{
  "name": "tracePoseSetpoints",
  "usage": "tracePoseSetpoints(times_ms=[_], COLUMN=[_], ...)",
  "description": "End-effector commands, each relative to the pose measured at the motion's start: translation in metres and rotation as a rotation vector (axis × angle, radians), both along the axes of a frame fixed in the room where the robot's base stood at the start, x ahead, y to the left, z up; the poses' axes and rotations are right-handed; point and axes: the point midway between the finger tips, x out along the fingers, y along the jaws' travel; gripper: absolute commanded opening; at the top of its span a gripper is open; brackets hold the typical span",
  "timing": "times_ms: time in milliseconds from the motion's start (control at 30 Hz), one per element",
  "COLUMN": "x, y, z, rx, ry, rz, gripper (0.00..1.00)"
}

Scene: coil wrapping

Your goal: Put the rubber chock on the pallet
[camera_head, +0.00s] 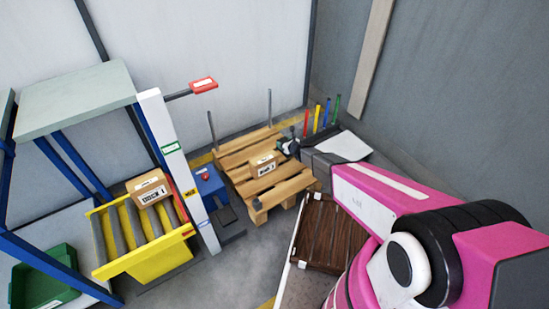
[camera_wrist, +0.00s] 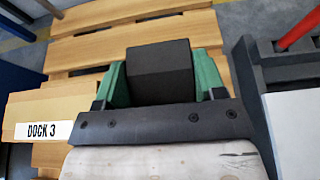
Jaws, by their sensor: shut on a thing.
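The rubber chock (camera_wrist: 160,72) is a black block in the wrist view, held between the two green fingers of my gripper (camera_wrist: 162,76). The wooden pallet (camera_head: 283,190) stands on the floor near the back wall in the head view. Its slats (camera_wrist: 92,52) fill much of the wrist view behind the chock. In the head view my gripper (camera_head: 289,146) is over the pallet's right side, small and partly hidden by my arm. I cannot tell whether the chock touches the slats.
A cardboard box (camera_head: 264,163) labelled DOCK 3 (camera_wrist: 45,113) lies on the pallet, left of my gripper. Upright posts (camera_head: 211,130) stand at the pallet's back.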

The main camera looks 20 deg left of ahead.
Motion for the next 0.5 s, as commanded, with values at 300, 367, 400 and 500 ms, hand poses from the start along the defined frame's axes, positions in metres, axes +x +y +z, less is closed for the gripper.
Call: tracePoseSetpoints(times_ms=[300, 367, 400, 500], x=[0.001, 0.001, 0.001, 0.001], y=[0.0, 0.0, 0.0, 0.0], z=[-0.046, -0.05, -0.055, -0.07], rx=[0.0, 0.001, 0.001, 0.001], ry=[0.0, 0.0, 0.001, 0.001], rz=[0.001, 0.001, 0.001, 0.001], gripper=[0.34, 0.34, 0.34, 0.34])
